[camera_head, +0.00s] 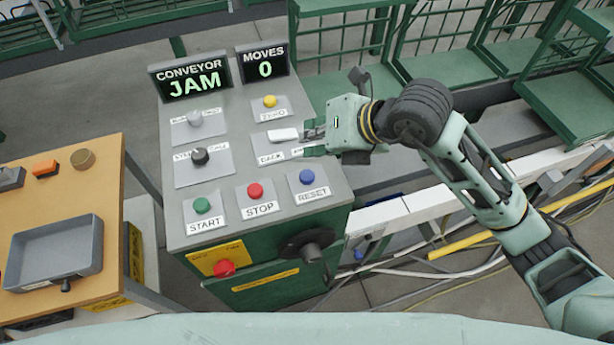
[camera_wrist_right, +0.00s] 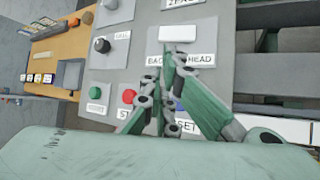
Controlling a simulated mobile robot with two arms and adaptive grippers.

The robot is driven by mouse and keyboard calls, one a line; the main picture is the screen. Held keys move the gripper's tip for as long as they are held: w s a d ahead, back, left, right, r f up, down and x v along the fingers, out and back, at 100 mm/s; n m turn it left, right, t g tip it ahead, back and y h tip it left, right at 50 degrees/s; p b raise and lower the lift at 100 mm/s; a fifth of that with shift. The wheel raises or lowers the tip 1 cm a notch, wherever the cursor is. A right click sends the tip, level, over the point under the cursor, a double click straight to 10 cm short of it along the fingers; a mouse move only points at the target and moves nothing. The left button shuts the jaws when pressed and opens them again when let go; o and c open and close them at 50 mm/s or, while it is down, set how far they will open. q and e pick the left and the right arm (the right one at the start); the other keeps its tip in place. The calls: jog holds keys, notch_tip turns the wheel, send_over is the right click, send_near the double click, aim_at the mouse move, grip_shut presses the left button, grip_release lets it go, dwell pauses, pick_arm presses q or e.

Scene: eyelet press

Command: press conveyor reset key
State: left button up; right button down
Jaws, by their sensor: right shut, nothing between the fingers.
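The conveyor panel (camera_head: 235,168) carries a blue button (camera_head: 306,177) labelled RESET (camera_head: 312,195) at its right front. My right gripper (camera_head: 304,142) is shut and empty, above the panel beside the white rocker switch, farther back than the blue button. In the wrist view its fingertips (camera_wrist_right: 172,60) come together over the BACK/AHEAD label, just below the white switch (camera_wrist_right: 177,33). I cannot tell if they touch the panel. My left gripper is not in view.
The display (camera_head: 191,84) reads CONVEYOR JAM; another (camera_head: 264,65) reads MOVES 0. Near the blue button are the red STOP button (camera_head: 255,190) and green START button (camera_head: 202,205). A black knob (camera_head: 200,156), grey knob (camera_head: 195,118) and yellow button (camera_head: 270,101) stand farther back.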

pick_arm(q)
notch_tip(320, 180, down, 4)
jog(key=b, duration=0.3)
pick_arm(e)
notch_tip(320, 180, down, 5)
jog(key=shift+r, duration=0.1)
dwell(1.0)
pick_arm(q)
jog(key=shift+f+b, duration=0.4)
jog(key=shift+b, duration=0.1)
pick_arm(e)
jog(key=shift+f, duration=0.45)
pick_arm(q)
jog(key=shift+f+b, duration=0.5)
jog(key=shift+b, duration=0.05)
pick_arm(e)
jog(key=shift+f, duration=0.55)
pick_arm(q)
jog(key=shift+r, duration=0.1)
pick_arm(e)
jog(key=shift+r, duration=0.15)
pick_arm(q)
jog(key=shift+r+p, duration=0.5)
jog(key=shift+p, duration=0.15)
pick_arm(e)
jog(key=shift+r, duration=0.85)
